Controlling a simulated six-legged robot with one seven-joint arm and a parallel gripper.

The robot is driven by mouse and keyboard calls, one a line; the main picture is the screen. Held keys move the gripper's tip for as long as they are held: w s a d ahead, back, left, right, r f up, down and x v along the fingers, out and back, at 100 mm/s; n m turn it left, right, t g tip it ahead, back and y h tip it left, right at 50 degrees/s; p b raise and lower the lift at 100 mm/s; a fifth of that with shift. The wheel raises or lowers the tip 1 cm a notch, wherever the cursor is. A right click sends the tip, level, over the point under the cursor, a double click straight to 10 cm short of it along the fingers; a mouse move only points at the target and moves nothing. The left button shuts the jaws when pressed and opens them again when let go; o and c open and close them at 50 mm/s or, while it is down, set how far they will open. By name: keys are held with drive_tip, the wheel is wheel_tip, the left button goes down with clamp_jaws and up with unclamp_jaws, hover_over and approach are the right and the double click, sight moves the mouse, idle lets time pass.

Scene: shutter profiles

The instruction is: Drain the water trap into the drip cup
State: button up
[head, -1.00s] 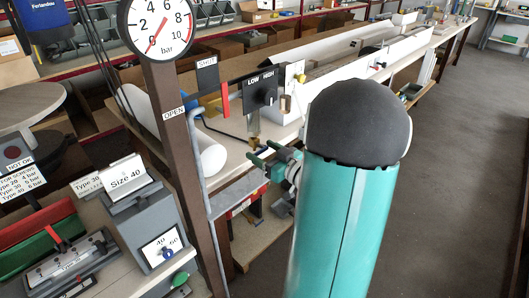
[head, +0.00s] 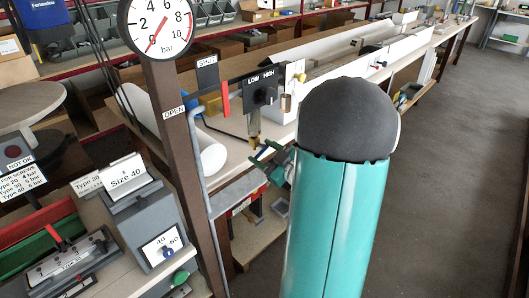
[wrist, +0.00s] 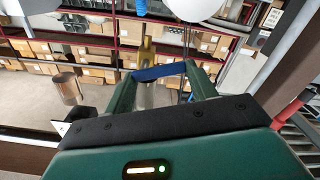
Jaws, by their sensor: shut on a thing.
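In the head view the water trap (head: 254,124), with a brass lower end, hangs under the black LOW/HIGH plate. Its brass tip (wrist: 147,50) also shows in the wrist view, just beyond and above my fingers. My gripper (wrist: 160,84) is shut on what looks like the clear drip cup (wrist: 148,97) with a blue rim (wrist: 160,72). The rim looks tilted in the wrist view. In the head view my gripper (head: 267,158) is small, just below the trap, and partly hidden by my teal arm. I cannot tell whether cup and trap touch, or whether water is in the cup.
A red lever (head: 226,98) hangs beside the SHUT sign (head: 207,70). The gauge (head: 158,24) needle points at the low end. A brown post (head: 175,150) and grey pipe (head: 204,190) stand left of my gripper. The bench (head: 222,130) runs behind; the floor at right is clear.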

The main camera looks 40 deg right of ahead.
drive_tip(key=n, duration=0.4)
drive_tip(key=f+n, duration=0.1)
drive_tip(key=n, duration=0.3)
drive_tip(key=d+n, duration=0.1)
drive_tip(key=n, duration=0.3)
drive_tip(key=shift+f+n, duration=0.35)
drive_tip(key=shift+n, duration=0.05)
drive_tip(key=shift+d, duration=0.1)
drive_tip(key=o, duration=1)
drive_tip(key=s, duration=1.3)
drive_tip(key=shift+s+d, duration=0.15)
drive_tip(key=shift+s, duration=0.25)
